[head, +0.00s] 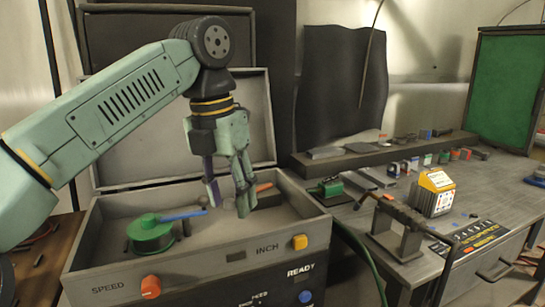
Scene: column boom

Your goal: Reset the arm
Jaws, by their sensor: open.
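My arm reaches in from the left side of the head view, bends at a dark joint at the top and points down. My gripper (228,207) hangs over the open grey case (95,225), its fingers apart and pointing down. I see nothing between the fingers. In the case, a green round device with a blue handle (150,232) sits to the left of my gripper. An orange-handled tool (264,187) lies behind and to the right of the fingers. Whether the fingertips touch anything in the case cannot be told.
At right, a workbench (460,190) holds a yellow-topped box (436,193), a green tool (330,190), a dark stand (398,238) and a row of small items. A green panel (505,85) stands behind.

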